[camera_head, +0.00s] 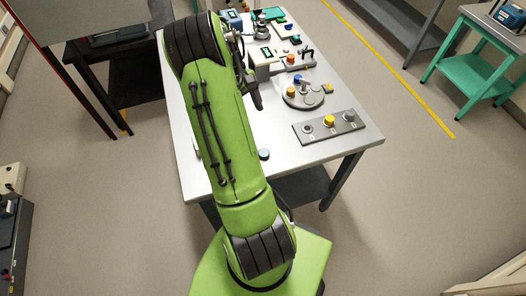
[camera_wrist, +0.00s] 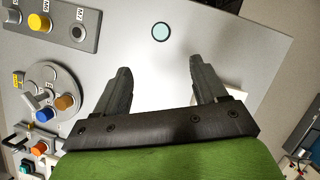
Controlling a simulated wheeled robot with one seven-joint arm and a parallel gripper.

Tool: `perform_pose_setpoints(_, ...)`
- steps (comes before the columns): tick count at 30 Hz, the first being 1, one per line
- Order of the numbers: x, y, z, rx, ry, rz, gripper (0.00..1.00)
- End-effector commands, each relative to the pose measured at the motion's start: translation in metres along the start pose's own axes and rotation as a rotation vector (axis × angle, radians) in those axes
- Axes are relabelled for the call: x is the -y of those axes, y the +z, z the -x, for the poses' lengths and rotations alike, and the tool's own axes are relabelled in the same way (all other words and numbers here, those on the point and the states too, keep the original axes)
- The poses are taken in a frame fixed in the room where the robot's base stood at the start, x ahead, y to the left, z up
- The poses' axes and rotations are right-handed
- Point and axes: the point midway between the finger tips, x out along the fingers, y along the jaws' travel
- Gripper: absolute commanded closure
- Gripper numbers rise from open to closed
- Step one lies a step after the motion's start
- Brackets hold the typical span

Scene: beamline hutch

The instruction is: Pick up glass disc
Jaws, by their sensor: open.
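The glass disc (camera_wrist: 161,32) is a small pale teal circle with a dark rim. It lies flat on the white table, and in the head view it (camera_head: 264,154) shows near the table's front edge, just right of my green arm. My gripper (camera_wrist: 158,75) is open and empty in the wrist view, its two dark fingers spread wide. The disc lies beyond the fingertips, roughly in line with the gap between them and apart from both. In the head view my gripper (camera_head: 256,100) hangs above the table, partly hidden by my arm.
A grey plate with a yellow knob (camera_head: 329,121) lies right of the disc. Behind it stands a round grey turntable (camera_head: 303,96) with small coloured parts. More instruments crowd the far end of the white table (camera_head: 285,138). The surface around the disc is clear.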

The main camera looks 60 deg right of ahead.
Motion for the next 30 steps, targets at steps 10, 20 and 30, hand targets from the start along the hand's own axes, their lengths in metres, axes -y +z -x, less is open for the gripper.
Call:
perform_pose_setpoints(10, 0.002, 0.0, -0.086, 0.003, -0.003, 0.001, 0.29)
perform_pose_setpoints(20, 0.002, 0.0, -0.136, 0.003, -0.004, 0.002, 0.29)
perform_pose_setpoints(30, 0.002, 0.0, -0.152, -0.001, -0.001, 0.002, 0.29)
